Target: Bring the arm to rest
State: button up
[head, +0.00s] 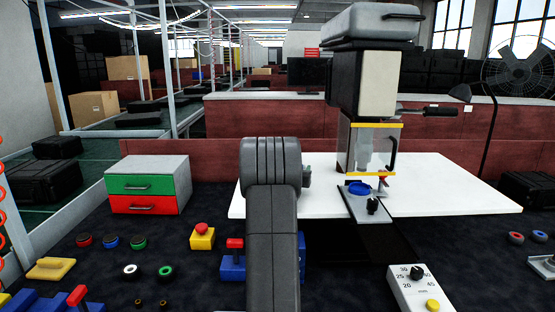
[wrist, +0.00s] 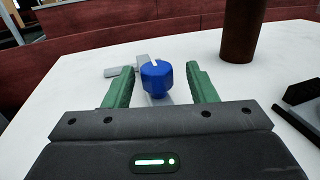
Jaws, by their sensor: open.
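My gripper (wrist: 160,72) shows in the wrist view with its two green fingers apart. A blue knob (wrist: 156,80) with a white mark on top stands on a grey base between the fingertips or just beyond them. I see gaps on both sides of the knob, and nothing is held. In the head view my grey arm stands upright in the middle and hides the gripper and the knob.
A white table (head: 462,188) carries a tall machine (head: 365,90) right of my arm. A dark brown cylinder (wrist: 239,30) stands beyond the right finger. A drawer box (head: 148,184), a red button on a yellow box (head: 202,237) and a dial box (head: 418,290) are nearer.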

jog(key=shift+x, duration=1.05)
